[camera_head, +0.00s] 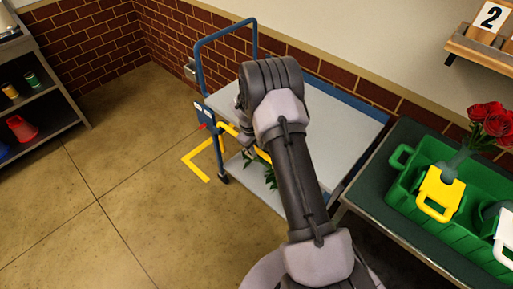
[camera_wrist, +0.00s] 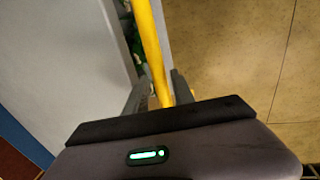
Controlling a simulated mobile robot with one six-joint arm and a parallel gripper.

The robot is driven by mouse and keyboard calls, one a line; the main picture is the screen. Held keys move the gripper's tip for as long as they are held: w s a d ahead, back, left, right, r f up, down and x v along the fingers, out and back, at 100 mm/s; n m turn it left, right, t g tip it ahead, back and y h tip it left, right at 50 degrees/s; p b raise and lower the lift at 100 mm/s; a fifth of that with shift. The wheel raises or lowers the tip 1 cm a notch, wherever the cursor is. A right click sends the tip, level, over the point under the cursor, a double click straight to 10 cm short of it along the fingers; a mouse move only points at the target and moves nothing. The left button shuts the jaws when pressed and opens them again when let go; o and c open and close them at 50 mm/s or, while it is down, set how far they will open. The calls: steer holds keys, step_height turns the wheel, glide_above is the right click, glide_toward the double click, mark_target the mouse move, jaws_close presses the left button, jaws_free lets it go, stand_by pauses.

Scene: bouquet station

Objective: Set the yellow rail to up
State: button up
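The yellow rail (camera_head: 228,129) shows at the left edge of the blue-framed cart (camera_head: 340,125) in the head view, partly hidden behind my arm. In the wrist view the yellow rail (camera_wrist: 149,38) runs from the top edge down between my fingers. My gripper (camera_wrist: 161,85) has one finger on each side of the rail, close against it, and looks shut on it. My forearm hides most of the gripper in the head view. Whether the rail is fully up or down cannot be told.
Green leaves (camera_head: 268,172) show below the cart's top deck. A green crate (camera_head: 455,215) with red roses (camera_head: 490,118) stands on the table at right. A shelf (camera_head: 45,110) stands far left. Open floor lies between.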

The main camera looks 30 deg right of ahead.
jaws_close()
steer(key=shift+r, duration=0.1)
stand_by(1.1)
